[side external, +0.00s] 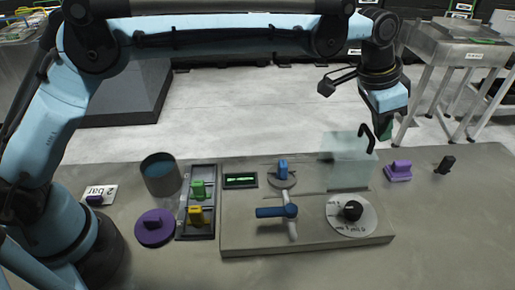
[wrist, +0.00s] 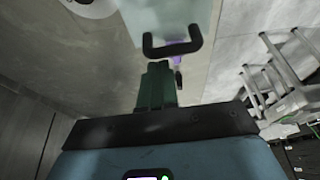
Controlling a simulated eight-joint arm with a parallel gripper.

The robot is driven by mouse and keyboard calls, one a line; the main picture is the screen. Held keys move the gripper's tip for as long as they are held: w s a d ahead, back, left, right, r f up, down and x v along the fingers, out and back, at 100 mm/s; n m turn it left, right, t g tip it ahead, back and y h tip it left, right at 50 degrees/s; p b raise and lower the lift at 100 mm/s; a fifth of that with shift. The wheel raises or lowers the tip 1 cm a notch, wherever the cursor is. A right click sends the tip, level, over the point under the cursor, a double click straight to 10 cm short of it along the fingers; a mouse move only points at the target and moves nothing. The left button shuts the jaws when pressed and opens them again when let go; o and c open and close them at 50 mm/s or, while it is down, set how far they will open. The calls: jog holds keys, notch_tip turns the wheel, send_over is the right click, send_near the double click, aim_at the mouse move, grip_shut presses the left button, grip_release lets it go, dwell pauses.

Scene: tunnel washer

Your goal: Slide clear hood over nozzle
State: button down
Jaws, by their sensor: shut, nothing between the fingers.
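The clear hood (side external: 340,172) is a pale see-through box standing at the back right of the raised grey plate, with a black handle (side external: 367,137) on its upper right. In the wrist view the hood (wrist: 160,18) is at the top, and its handle (wrist: 172,48) is just beyond my fingertips. My gripper (side external: 384,130) has green fingers, shut and empty, pointing down close to the handle's right; I cannot tell whether they touch it. The fingers (wrist: 156,82) also show in the wrist view. I cannot tell for certain which part is the nozzle.
The plate (side external: 340,246) carries a blue-handled valve (side external: 275,211), a blue knob (side external: 283,168) and a black-knobbed dial (side external: 352,212). A purple block (side external: 398,170) and a black piece (side external: 445,164) stand right of the hood. A tray (side external: 196,226), cylinder (side external: 161,178) and purple disc (side external: 154,228) are left.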

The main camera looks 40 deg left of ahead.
jog(key=shift+s+a, duration=0.1)
dwell(0.3)
jog(key=s+a, duration=1)
jog(key=shift+a, duration=0.15)
jog(key=shift+s, duration=0.1)
dwell(0.4)
jog(key=w+d, duration=0.3)
jog(key=v, duration=1.1)
jog(key=s+a+f+n+t+y, duration=0.1)
jog(key=s+a+f+n, duration=0.3)
jog(key=a, duration=0.6)
jog(key=s+a+f+n+t+y, duration=0.1)
jog(key=s+a+f+n+t, duration=0.2)
jog(key=a, duration=0.8)
jog(key=s+f+n, duration=0.2)
jog(key=s+f, duration=0.2)
jog(key=shift+s+a+y, duration=0.2)
jog(key=shift+a+y, duration=0.05)
jog(key=shift+y, duration=0.15)
